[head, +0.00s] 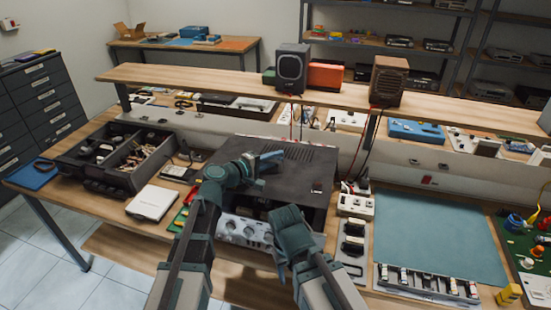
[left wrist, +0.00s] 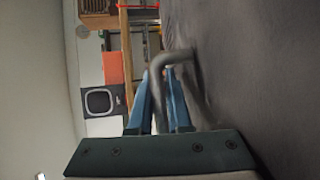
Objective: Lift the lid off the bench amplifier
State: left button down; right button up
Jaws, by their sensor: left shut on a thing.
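The bench amplifier's lid (head: 300,172) is a wide dark grey panel with vent slots at its back, and it fills the right of the left wrist view (left wrist: 255,70). Below its front edge are a dark gap and the amplifier's silver front panel (head: 243,230) with round knobs. My left gripper (head: 268,160) is over the lid's left part. In the left wrist view its blue fingers (left wrist: 163,95) are shut on the lid's bent grey handle (left wrist: 160,66). My right gripper (head: 290,222) is low in front of the amplifier; its fingertips do not show clearly.
An open parts tray (head: 125,160) and a white box (head: 152,203) are to the left. A bare blue-green mat (head: 435,235) lies to the right, with a row of small parts at its front edge. A raised shelf (head: 220,85) with two speakers runs behind.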

notch_tip(320, 180, up, 8)
jog(key=p, duration=0.7)
jog(key=shift+f, duration=0.2)
dwell(0.3)
